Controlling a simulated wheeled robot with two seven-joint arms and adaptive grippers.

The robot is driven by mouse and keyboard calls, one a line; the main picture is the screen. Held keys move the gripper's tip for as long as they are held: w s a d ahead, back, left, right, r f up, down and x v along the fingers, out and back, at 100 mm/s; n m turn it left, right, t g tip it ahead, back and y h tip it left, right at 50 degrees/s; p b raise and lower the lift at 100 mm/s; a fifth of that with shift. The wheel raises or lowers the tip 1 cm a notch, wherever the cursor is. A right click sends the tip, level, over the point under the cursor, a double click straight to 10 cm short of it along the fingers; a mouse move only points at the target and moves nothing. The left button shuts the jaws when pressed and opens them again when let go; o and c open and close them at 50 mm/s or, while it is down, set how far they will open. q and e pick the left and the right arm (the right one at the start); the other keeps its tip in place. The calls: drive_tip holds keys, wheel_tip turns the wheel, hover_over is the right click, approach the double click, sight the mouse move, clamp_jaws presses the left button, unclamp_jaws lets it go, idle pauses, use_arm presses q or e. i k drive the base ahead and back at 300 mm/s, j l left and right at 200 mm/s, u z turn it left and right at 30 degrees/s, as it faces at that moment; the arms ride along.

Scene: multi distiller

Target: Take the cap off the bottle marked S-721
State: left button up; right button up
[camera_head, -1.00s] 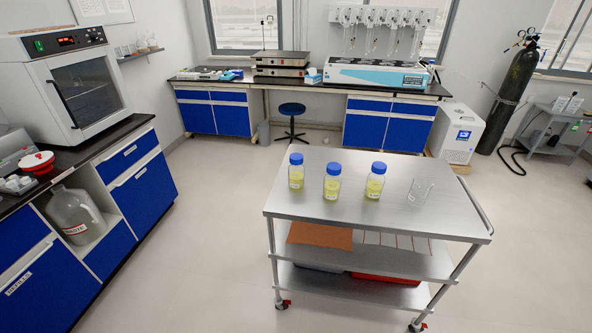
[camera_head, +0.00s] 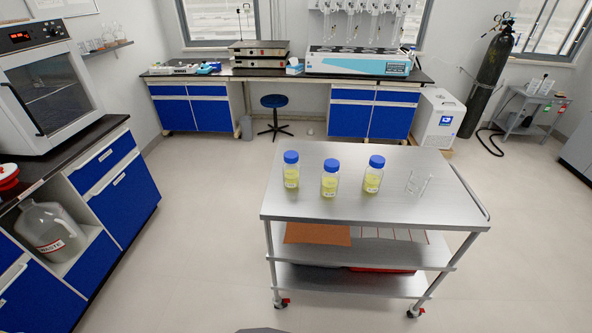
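Three clear bottles with blue caps and yellow liquid stand upright on the steel cart (camera_head: 400,200): a left bottle (camera_head: 291,176), a middle bottle (camera_head: 329,184) and a right bottle (camera_head: 372,180). All three caps are on. The bottles carry small labels that are too small to read, so I cannot tell which is marked S-721. Neither of my grippers is in view.
A blue-and-black counter (camera_head: 100,170) with an oven (camera_head: 50,90) is at left. A stool (camera_head: 274,101) stands before the back bench (camera_head: 430,88). Open floor surrounds the cart.

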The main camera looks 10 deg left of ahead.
sight(290, 173)
drive_tip(key=i+j+z, duration=0.15)
drive_tip(key=j+z, duration=0.15)
drive_tip(key=j, duration=0.3)
drive_tip(key=i+j+z, duration=0.1)
drive_tip(key=j+z, duration=0.25)
drive_tip(key=j, duration=0.25)
